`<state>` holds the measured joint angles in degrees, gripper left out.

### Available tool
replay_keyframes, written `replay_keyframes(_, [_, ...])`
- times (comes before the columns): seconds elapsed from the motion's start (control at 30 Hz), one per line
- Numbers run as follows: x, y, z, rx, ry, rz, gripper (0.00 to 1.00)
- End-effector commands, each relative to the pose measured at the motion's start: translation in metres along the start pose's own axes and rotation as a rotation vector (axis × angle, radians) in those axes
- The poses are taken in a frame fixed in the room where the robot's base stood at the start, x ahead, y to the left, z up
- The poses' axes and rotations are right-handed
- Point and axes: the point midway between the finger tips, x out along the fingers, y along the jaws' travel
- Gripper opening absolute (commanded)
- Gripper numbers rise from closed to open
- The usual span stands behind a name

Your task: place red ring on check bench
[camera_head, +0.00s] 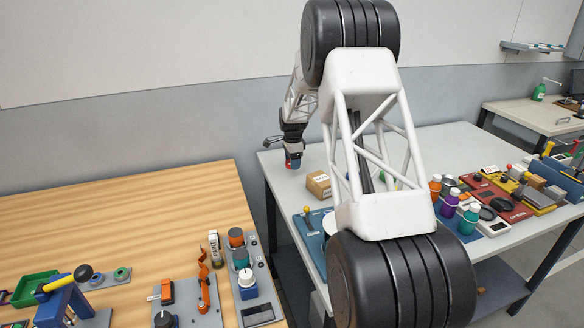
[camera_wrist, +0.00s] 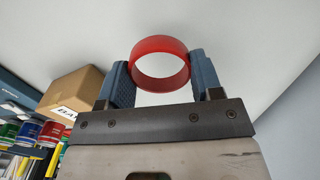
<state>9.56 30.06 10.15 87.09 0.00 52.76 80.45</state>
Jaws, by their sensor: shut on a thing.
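The red ring (camera_wrist: 160,82) is held between the two blue fingers of my gripper (camera_wrist: 161,74) in the wrist view. One finger presses on each side of it, and pale bench surface shows through its hole. In the head view my gripper (camera_head: 292,163) points down at the back left corner of the pale grey bench (camera_head: 275,170), with a little of the red ring showing at the fingers. I cannot tell whether the ring touches the bench top. No label tells which bench is the check bench.
A cardboard box (camera_head: 318,184) stands just right of my gripper. Bottles (camera_head: 450,202) and several coloured devices (camera_head: 500,195) crowd the bench's right side. A wooden bench (camera_head: 130,215) with tools along its front lies left, across a gap. A wall is behind.

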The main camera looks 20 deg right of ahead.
Motion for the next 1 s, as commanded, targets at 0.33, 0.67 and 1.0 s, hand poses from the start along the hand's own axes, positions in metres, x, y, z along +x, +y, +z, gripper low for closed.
replay_keyframes(0.33, [0.001, -0.015, -0.003, 0.000, 0.000, -0.002, 0.38])
replay_keyframes(0.67, [0.004, -0.015, -0.002, 0.000, 0.000, 0.000, 0.38])
replay_keyframes(1.0, [0.034, -0.015, -0.003, 0.000, 0.000, -0.001, 0.38])
